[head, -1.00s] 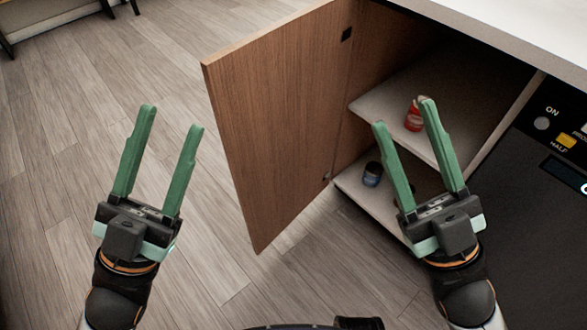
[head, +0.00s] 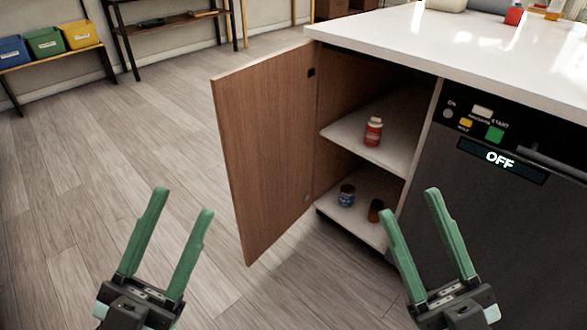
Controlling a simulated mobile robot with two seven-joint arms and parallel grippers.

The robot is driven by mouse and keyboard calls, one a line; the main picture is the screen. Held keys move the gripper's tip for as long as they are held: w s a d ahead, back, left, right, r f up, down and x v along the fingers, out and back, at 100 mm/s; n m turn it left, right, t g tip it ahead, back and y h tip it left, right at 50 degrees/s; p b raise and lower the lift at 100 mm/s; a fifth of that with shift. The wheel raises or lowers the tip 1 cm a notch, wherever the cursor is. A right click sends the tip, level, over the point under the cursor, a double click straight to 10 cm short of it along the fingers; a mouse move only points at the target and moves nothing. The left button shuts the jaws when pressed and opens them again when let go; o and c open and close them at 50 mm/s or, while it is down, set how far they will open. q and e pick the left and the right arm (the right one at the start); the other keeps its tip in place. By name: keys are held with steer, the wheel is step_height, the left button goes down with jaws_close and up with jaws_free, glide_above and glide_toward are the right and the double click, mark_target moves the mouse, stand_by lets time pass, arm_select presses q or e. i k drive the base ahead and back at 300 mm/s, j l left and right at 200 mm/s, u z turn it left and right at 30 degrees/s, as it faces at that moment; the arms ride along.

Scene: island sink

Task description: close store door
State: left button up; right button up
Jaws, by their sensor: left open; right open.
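The wooden store door (head: 268,150) stands wide open, swung out to the left of the cabinet under the white counter. The open cabinet shows an upper shelf (head: 345,133) with a red bottle (head: 373,131) and a lower shelf (head: 350,222) with a blue jar (head: 346,195) and a dark brown jar (head: 375,210). My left gripper (head: 181,203) is open and empty, in front of the door and to its lower left, apart from it in the picture. My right gripper (head: 410,204) is open and empty, in front of the cabinet's lower right side.
A dark dishwasher (head: 500,215) with an OFF display is right of the cabinet. The white countertop (head: 450,40) overhangs both. Wooden floor (head: 120,160) is clear left of the door. Shelving with coloured bins (head: 45,42) stands at the back left.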

mark_target(265, 111)
steer(key=z, duration=1.45)
steer(key=j+z, duration=0.25)
steer(key=k+j+z, duration=0.1)
steer(key=j+z, duration=0.2)
steer(key=k+j, duration=0.1)
steer(key=j, duration=0.5)
steer(key=k+j, duration=0.1)
steer(key=j, duration=0.5)
steer(key=k+j, duration=0.1)
steer(key=j, duration=0.5)
steer(key=k+j, duration=0.1)
steer(key=j, duration=0.45)
steer(key=k+j, duration=0.1)
steer(key=j, duration=0.5)
steer(key=k+j, duration=0.1)
steer(key=j, duration=0.5)
steer(key=k+j, duration=0.2)
steer(key=j, duration=0.2)
steer(key=k+j+z, duration=0.15)
steer(key=j, duration=0.2)
